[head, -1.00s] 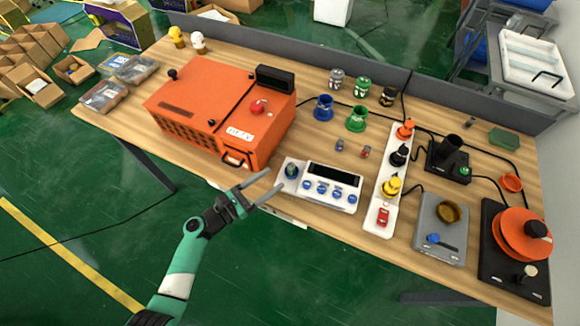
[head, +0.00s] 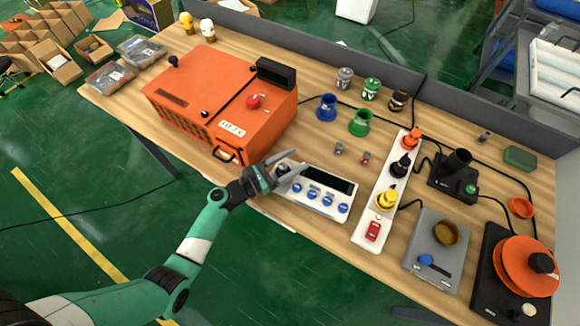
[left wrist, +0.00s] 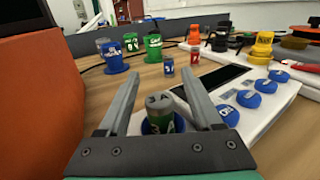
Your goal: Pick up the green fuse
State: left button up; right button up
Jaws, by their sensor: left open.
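The green fuse (left wrist: 166,116) has a grey top marked "3A" and stands upright in a blue round socket (left wrist: 149,127) on the white panel (left wrist: 226,92). My left gripper (head: 302,158) is open at the left end of the panel (head: 322,205). In the left wrist view its two fingers (left wrist: 160,76) point forward on either side of the fuse, with a gap visible on both sides. In the head view the gripper largely hides the fuse.
An orange machine (head: 215,95) stands close left of the gripper. Behind the panel are two small loose fuses, a blue cup (head: 327,108) and a green cup (head: 361,123). A white strip (head: 385,190) with several coloured plugs lies to the right.

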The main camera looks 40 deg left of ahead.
pick_arm(q)
jog(key=shift+s, duration=0.2)
jog(key=shift+c, duration=0.4)
grip_shut()
